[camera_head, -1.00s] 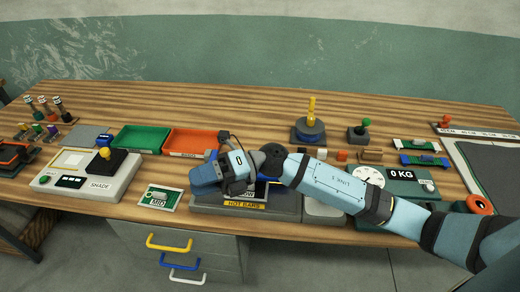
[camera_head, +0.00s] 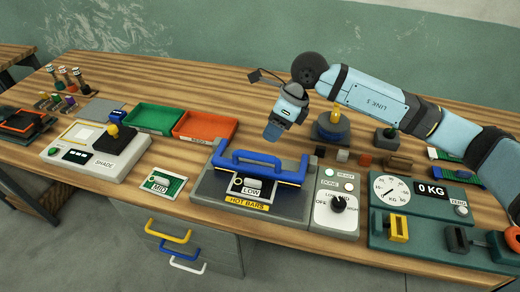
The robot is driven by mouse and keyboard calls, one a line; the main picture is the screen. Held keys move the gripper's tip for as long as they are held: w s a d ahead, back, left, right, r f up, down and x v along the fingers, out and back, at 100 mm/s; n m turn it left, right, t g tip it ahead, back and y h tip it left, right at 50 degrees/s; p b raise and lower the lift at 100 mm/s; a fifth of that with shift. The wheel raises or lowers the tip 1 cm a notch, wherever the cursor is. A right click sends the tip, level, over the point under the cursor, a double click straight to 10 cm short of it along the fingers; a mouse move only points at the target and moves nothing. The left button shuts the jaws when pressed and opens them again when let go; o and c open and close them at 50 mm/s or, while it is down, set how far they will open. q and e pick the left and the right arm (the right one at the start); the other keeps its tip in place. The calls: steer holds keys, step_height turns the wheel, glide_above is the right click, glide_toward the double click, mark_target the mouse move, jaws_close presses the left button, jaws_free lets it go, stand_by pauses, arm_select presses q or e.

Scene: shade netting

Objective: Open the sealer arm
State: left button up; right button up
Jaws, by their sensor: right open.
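The heat sealer (camera_head: 211,187) stands at the middle front of the table, a grey base with a yellow HOT BARS label. Its blue sealer arm (camera_head: 262,174) lies across the base, with a blue handle bar (camera_head: 256,157) along it. A card marked LOW shows just in front of the blue arm. I cannot tell exactly how far the arm is raised. My right gripper (camera_head: 272,132) is open and empty, pointing down behind and above the handle, apart from it. My left gripper is not in view.
A control box with a black knob (camera_head: 338,203) adjoins the sealer on the right, then a scale (camera_head: 391,190). Green (camera_head: 156,118) and orange (camera_head: 206,125) trays lie back left. A MID card (camera_head: 162,184) and SHADE device (camera_head: 97,157) are left. A yellow-handled device (camera_head: 333,126) stands behind.

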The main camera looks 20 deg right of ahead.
mark_target(258, 155)
steer(key=x, duration=0.8)
steer(key=shift+a+f+p, duration=0.1)
steer(key=shift+f+p, duration=0.25)
steer(key=shift+p, duration=0.05)
jaws_close()
